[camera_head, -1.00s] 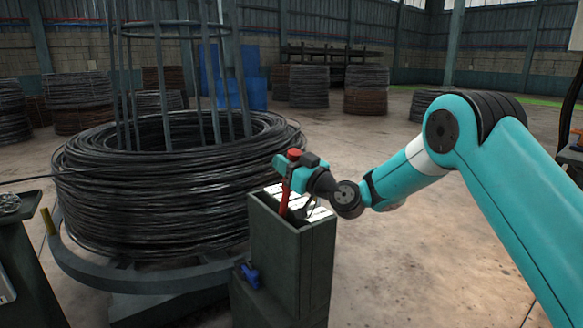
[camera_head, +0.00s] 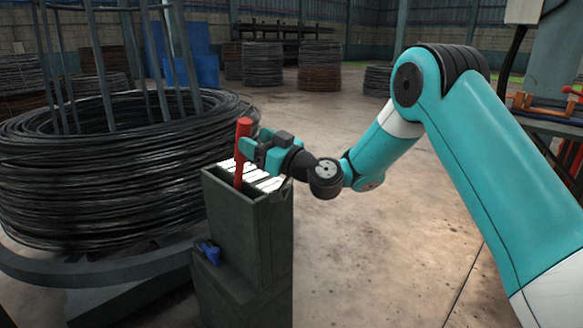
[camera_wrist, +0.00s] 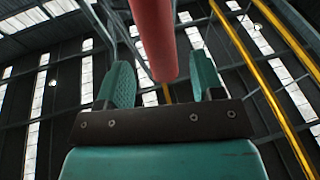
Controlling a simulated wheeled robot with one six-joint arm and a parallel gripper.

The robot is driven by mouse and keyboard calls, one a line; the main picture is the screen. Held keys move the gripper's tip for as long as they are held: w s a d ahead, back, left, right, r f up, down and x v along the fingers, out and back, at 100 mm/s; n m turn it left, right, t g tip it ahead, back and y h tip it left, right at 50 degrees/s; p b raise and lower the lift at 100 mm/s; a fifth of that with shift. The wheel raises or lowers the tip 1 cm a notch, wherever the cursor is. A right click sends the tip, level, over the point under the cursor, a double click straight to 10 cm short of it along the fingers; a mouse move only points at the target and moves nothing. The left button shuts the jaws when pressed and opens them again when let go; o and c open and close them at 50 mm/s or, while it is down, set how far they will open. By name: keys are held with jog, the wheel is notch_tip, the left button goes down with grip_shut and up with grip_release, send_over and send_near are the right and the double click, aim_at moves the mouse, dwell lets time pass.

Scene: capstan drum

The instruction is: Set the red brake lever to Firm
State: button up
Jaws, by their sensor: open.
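The red brake lever (camera_head: 243,150) rises from the top of a dark green box-shaped stand (camera_head: 253,228), and it looks nearly upright in the head view. My gripper (camera_head: 250,147) is at the lever's upper part, coming from the right. In the wrist view the red lever (camera_wrist: 155,38) passes between the two teal fingers of my gripper (camera_wrist: 164,85), which are open with gaps beside it. White marked plates (camera_head: 262,178) lie on the stand's top; their lettering is too small to read. The lever's lower end is hidden inside the stand.
A large coil of black wire (camera_head: 95,170) on a round base stands left of the stand. A bench with orange items (camera_head: 550,105) is at the right. Bare floor lies behind the stand.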

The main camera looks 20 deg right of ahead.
jog(key=b+v, duration=1.1)
jog(key=shift+s, duration=0.15)
jog(key=shift+d, duration=0.1)
